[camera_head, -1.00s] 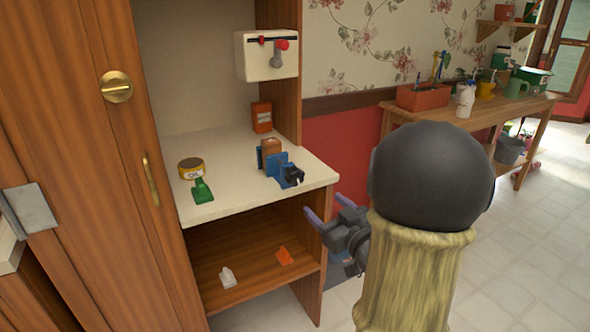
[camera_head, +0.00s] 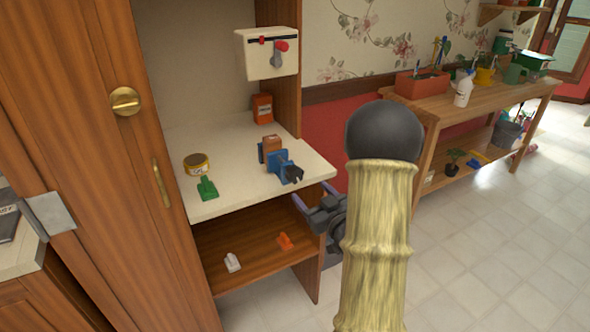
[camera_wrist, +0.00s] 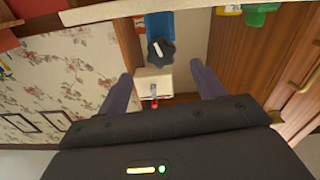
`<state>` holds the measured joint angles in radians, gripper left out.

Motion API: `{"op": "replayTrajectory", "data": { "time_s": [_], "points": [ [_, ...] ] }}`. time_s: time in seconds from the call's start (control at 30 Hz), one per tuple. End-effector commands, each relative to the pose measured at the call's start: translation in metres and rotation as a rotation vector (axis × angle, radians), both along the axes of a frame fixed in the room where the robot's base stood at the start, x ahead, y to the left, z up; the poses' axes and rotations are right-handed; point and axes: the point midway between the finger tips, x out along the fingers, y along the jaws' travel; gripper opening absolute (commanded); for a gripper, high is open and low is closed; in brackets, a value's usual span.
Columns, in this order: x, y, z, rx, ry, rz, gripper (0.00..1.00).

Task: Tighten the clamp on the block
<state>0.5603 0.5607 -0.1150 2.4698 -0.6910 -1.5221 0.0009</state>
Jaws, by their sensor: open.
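The blue clamp (camera_head: 281,165) stands on the cream countertop (camera_head: 235,190) near its front right edge, with a black knob facing the front. A brown block (camera_head: 271,143) sits at the clamp's back end; I cannot tell how tightly it is held. In the wrist view, the clamp's black knob (camera_wrist: 160,52) shows beyond and between my fingers, apart from them. My gripper (camera_head: 300,200) is open and empty, in front of and below the counter edge near the clamp. It also shows in the wrist view (camera_wrist: 160,80), with both fingers spread apart.
An oil tin (camera_head: 197,164), a green object (camera_head: 207,188) and an orange-red can (camera_head: 262,107) stand on the counter. A white box with a red-knobbed lever (camera_head: 270,55) hangs above. The lower shelf holds a white piece (camera_head: 233,262) and an orange piece (camera_head: 286,241). Open floor lies right.

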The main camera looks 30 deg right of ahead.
Motion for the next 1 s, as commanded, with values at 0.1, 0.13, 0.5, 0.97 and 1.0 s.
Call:
{"op": "replayTrajectory", "data": {
  "time_s": [0.1,0.13,0.5,0.97,1.0],
  "points": [
    [0.023,0.002,0.000,0.000,-0.002,0.004,0.68],
    [0.028,0.002,0.000,0.000,-0.002,0.004,0.68],
    [0.088,0.004,0.000,0.000,-0.001,0.003,0.68],
    [0.098,0.004,-0.001,0.002,0.000,0.000,0.58],
    [0.098,0.004,-0.001,0.002,0.000,0.000,0.50]
  ]
}}
